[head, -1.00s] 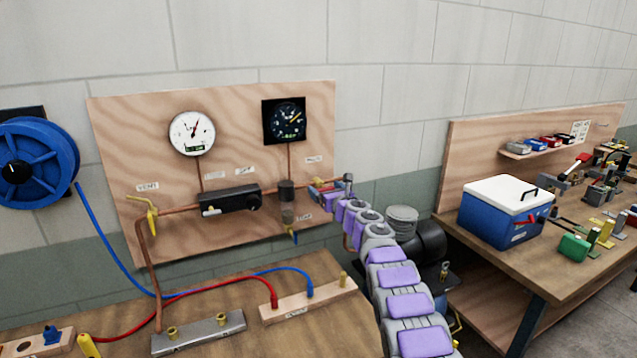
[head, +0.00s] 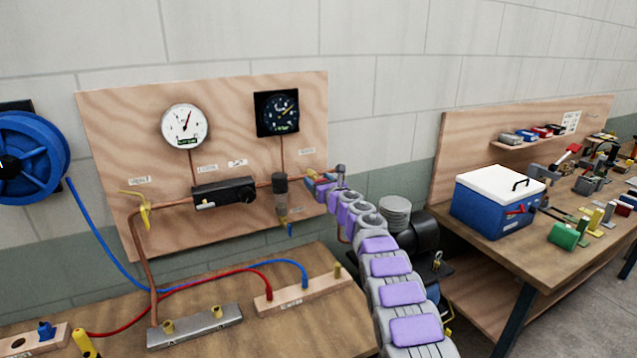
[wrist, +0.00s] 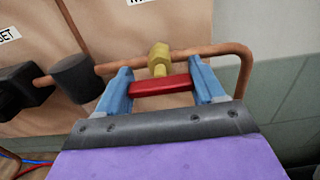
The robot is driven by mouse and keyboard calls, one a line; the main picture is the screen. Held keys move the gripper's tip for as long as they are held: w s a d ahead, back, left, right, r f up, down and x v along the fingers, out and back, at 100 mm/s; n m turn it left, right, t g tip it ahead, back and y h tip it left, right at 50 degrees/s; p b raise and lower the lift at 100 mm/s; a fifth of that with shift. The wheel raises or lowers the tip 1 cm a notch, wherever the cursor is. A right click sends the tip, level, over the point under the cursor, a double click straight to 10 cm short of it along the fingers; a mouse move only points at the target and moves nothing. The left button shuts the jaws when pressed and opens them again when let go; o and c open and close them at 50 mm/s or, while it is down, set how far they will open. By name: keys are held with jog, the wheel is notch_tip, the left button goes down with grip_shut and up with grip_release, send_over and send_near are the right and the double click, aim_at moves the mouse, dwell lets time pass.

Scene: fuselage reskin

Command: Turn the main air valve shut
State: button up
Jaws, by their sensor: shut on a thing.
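The main air valve has a red lever handle (wrist: 160,86) and a brass body (wrist: 159,56) on the copper pipe, seen in the wrist view. My gripper (wrist: 163,88) has its blue fingers at the two ends of the red handle and is shut on it. The handle lies crosswise in the picture, nearly parallel to the pipe (wrist: 205,51). In the head view my gripper (head: 318,186) is at the right edge of the wooden panel (head: 110,125), and my arm hides most of the valve.
The panel carries a white gauge (head: 185,127), a dark gauge (head: 277,113), a black regulator (head: 224,192) and a yellow vent valve (head: 144,211). A hose reel (head: 35,160) hangs at left. A blue cooler (head: 490,208) stands on the right bench.

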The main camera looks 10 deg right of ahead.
jog(key=shift+r+m, duration=0.1)
jog(key=shift+m, duration=0.3)
jog(key=m+p, duration=0.2)
jog(key=m, duration=0.1)
jog(key=shift+d+r+m, duration=0.1)
jog(key=shift+m, duration=0.2)
jog(key=m+p, duration=0.4)
jog(key=m, duration=0.1)
jog(key=shift+d+m, duration=0.1)
jog(key=shift+m, duration=0.2)
jog(key=m+p, duration=0.5)
jog(key=shift+m+p, duration=0.4)
jog(key=shift+d+f+m+p, duration=0.1)
jog(key=shift+f+m+p, duration=0.3)
jog(key=shift+m+p, duration=0.65)
jog(key=shift+f, duration=0.15)
jog(key=o, duration=1)
jog(key=shift+d, duration=0.1)
jog(key=shift+o, duration=0.2)
jog(key=shift+s, duration=0.15)
